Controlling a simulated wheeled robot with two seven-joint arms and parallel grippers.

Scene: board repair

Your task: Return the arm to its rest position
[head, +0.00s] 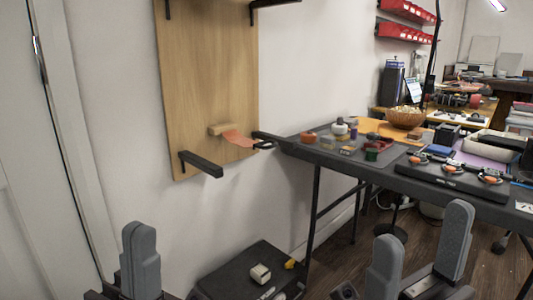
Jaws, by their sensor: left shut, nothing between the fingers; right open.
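My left gripper (140,258) is at the lower left of the head view, its grey fingers together with nothing between them. My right gripper (420,255) is at the lower right, its two grey fingers wide apart and empty. Both grippers point up and touch nothing that I can see. The wooden board (205,70) is on the wall ahead, above and between the grippers. A black bracket (201,164) sticks out near its lower edge. A small wooden block (226,128) and an orange-red flap (238,139) are at its lower right.
A dark table (300,151) at the right holds jars, small parts and a tray with orange-handled tools (452,167). A low dark platform (225,277) bears a pale block (260,273) and a yellow piece (290,264). Wooden floor (365,254) shows under the table.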

